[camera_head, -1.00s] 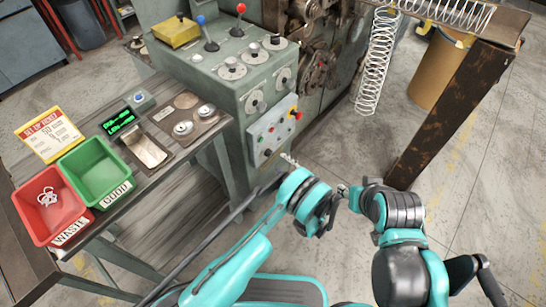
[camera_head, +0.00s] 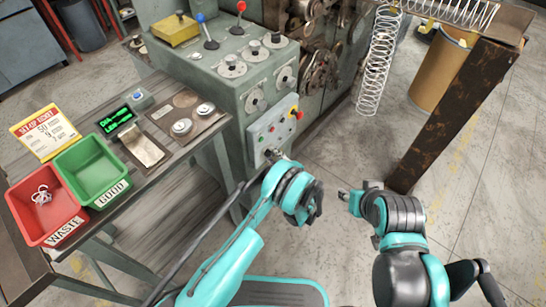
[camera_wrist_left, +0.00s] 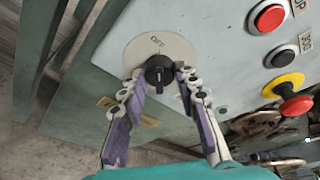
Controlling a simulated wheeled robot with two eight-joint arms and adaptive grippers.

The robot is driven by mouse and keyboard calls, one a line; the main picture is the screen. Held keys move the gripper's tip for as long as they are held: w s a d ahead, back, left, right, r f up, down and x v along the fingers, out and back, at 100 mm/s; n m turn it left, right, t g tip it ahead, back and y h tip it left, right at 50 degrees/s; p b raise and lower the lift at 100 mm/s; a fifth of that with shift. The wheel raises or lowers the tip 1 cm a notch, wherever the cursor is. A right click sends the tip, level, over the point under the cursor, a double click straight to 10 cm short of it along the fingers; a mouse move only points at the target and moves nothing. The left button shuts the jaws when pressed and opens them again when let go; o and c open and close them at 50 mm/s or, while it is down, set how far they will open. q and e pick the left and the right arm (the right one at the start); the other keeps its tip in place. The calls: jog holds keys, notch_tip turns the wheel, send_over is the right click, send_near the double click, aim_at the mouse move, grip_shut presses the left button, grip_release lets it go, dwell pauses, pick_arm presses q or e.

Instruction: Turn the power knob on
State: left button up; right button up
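The power knob (camera_wrist_left: 158,72) is black and sits on a round pale plate (camera_wrist_left: 158,50) with "OFF" lettering, on the grey control panel (camera_head: 266,128). In the left wrist view the two fingertips of my left gripper (camera_wrist_left: 160,78) stand on either side of the knob. The gripper looks open, with narrow gaps; I cannot tell whether one finger touches it. In the head view my left gripper (camera_head: 274,155) is at the panel's lower corner and covers the knob. My right gripper (camera_head: 344,194) is away from the panel; its fingers are too small to read.
A red button (camera_wrist_left: 269,18), a black button (camera_wrist_left: 281,57) and a red-and-yellow emergency stop (camera_wrist_left: 291,88) are beside the knob. The bench at left holds a red bin (camera_head: 22,208) and a green bin (camera_head: 75,160). A hanging spring (camera_head: 375,62) is right of the machine.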

pick_arm(q)
jog(key=shift+m, duration=0.3)
jog(key=m+g, duration=0.1)
jog(key=m, duration=0.1)
jog(key=shift+w+m+g, duration=0.1)
jog(key=shift+m+g, duration=0.2)
jog(key=shift+d+m+g+y, duration=0.1)
jog(key=shift+m+g+y, duration=0.35)
jog(key=shift+m, duration=0.55)
jog(key=o, duration=1.2)
jog(key=shift+c, duration=0.2)
jog(key=shift+d+r, duration=0.1)
jog(key=v, duration=0.7)
